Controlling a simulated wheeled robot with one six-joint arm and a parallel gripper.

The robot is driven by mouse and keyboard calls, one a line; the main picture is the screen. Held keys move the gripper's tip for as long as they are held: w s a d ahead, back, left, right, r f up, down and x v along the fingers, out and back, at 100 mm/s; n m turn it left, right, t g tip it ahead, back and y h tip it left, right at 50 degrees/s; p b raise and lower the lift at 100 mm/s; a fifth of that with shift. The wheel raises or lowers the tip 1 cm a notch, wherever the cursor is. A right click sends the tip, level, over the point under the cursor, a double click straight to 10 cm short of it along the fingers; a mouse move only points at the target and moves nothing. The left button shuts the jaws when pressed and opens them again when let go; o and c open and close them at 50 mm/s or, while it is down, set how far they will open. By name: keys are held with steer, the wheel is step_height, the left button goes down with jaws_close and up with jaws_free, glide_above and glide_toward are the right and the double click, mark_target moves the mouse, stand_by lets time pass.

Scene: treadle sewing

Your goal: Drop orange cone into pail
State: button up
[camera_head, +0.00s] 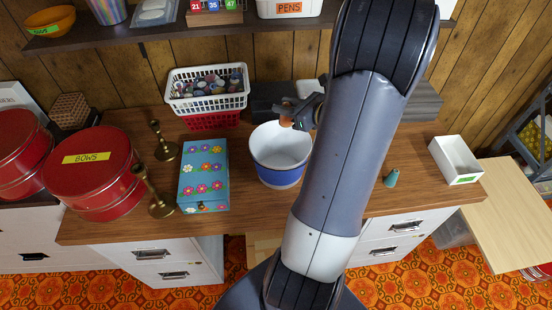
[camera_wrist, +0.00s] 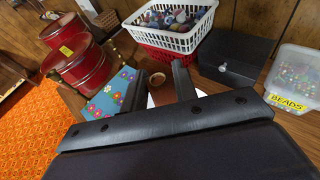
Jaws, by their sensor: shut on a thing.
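The pail (camera_head: 281,178), white with a blue lower band, stands on the wooden bench in the head view; a white bit of it (camera_wrist: 160,98) shows between my fingers in the wrist view. My gripper (camera_head: 292,114) is above the pail's far right rim, partly hidden behind my arm. It is shut on the orange cone (camera_head: 286,122), a small orange-brown piece that shows at the fingertips over the pail's mouth. In the wrist view my gripper (camera_wrist: 159,84) has the cone (camera_wrist: 157,79) between its two dark fingers.
A flowered blue box (camera_head: 203,176) and brass candlesticks (camera_head: 160,204) stand left of the pail. A white basket (camera_head: 207,98) of spools is behind. A teal cone (camera_head: 391,178) and white tray (camera_head: 457,160) are right. A shelf (camera_head: 180,27) overhangs the back.

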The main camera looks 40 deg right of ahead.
step_height(320, 180, down, 4)
steer(key=shift+r+b, duration=0.1)
steer(key=shift+b, duration=1.05)
steer(key=o, duration=1)
steer(key=shift+o, duration=0.2)
steer(key=v, duration=1)
steer(key=shift+s+b, duration=0.35)
steer(key=shift+b, duration=0.1)
steer(key=shift+d, duration=0.1)
